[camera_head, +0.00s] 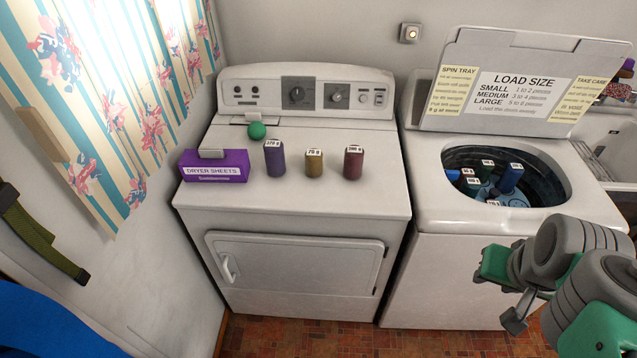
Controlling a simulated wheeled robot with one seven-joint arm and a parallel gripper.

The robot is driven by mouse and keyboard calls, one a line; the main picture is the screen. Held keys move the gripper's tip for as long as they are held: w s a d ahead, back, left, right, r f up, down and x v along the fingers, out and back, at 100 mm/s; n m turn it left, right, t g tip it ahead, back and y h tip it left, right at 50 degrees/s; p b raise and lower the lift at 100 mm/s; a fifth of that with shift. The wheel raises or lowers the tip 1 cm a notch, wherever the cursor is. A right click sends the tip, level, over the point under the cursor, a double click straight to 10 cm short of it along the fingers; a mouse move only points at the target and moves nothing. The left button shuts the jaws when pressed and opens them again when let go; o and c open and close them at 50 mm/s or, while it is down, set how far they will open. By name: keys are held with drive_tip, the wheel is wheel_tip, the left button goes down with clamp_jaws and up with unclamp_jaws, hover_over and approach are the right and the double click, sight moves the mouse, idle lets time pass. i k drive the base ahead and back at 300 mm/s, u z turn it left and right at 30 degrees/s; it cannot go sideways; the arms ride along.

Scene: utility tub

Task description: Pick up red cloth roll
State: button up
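A dark red cloth roll (353,164) stands upright on top of the dryer (300,207), with a white weight label at its upper end. It is the rightmost in a row with a yellow-brown roll (314,165) and a purple roll (274,160). My gripper (503,290) is at the lower right, in front of the washer and well apart from the red roll. Its fingers are partly hidden by my arm, so its opening is unclear. I see nothing held in it.
A purple dryer sheets box (213,167) and a green ball (256,130) are on the dryer's left part. The open washer (435,212) holds several labelled rolls, its lid (525,75) raised. The dryer's front top is clear.

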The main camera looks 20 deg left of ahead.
sight(353, 157)
drive_tip(key=u, duration=0.35)
drive_tip(key=k, duration=0.8)
drive_tip(key=u, duration=1.15)
drive_tip(key=i, duration=1.9)
drive_tip(key=z, duration=0.3)
